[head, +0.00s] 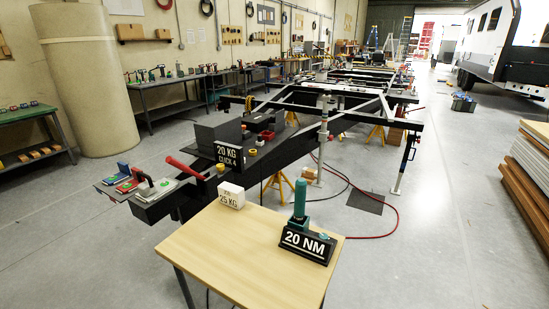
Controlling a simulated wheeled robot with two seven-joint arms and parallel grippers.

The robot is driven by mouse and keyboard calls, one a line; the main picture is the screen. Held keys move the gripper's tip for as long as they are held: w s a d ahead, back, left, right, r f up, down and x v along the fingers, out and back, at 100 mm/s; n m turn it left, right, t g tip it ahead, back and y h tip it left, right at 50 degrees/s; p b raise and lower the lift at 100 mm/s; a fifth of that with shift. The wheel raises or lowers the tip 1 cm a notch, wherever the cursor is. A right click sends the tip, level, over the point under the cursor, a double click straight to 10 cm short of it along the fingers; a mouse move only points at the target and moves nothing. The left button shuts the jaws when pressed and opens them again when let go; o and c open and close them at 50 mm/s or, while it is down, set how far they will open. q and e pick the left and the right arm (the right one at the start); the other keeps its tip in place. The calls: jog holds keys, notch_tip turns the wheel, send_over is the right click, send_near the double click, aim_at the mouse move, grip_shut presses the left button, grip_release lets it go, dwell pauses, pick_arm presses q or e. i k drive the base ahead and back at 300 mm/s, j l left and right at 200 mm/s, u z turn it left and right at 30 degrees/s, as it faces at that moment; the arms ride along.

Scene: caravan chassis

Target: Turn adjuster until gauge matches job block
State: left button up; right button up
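A white block (231,195) sits at the back left of the wooden table and reads "25 KG" under a smaller line that I cannot read surely. Behind it, on the black chassis, a black sign (229,155) reads "20 KG CLICK 4"; it looks like a gauge readout. A red handle (184,167) sticks up at a tilt to the left of the sign; I cannot tell whether it is the adjuster. A black sloped block (307,246) reading "20 NM" sits at the table's right, with an upright teal-handled tool (300,199) behind it. Neither gripper shows.
The front and middle of the wooden table (235,262) are clear. The black chassis (285,150) runs away behind it, with small coloured parts on its near end. A red hose (390,228) lies on the floor at right. Stacked boards (533,180) stand at the right edge.

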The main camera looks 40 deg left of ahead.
aim_at(220, 167)
jog(key=j+z, duration=0.15)
jog(key=j, duration=0.3)
jog(key=k+j+z, duration=0.15)
jog(key=j, duration=0.3)
jog(key=j+z, duration=0.15)
jog(key=j, duration=0.3)
jog(key=k+j+z, duration=0.15)
jog(key=j, duration=0.25)
jog(key=k+j+z, duration=0.15)
jog(key=j, duration=0.3)
jog(key=k+j+z, duration=0.2)
jog(key=j, duration=0.2)
jog(key=k+j+z, duration=0.15)
jog(key=j, duration=0.2)
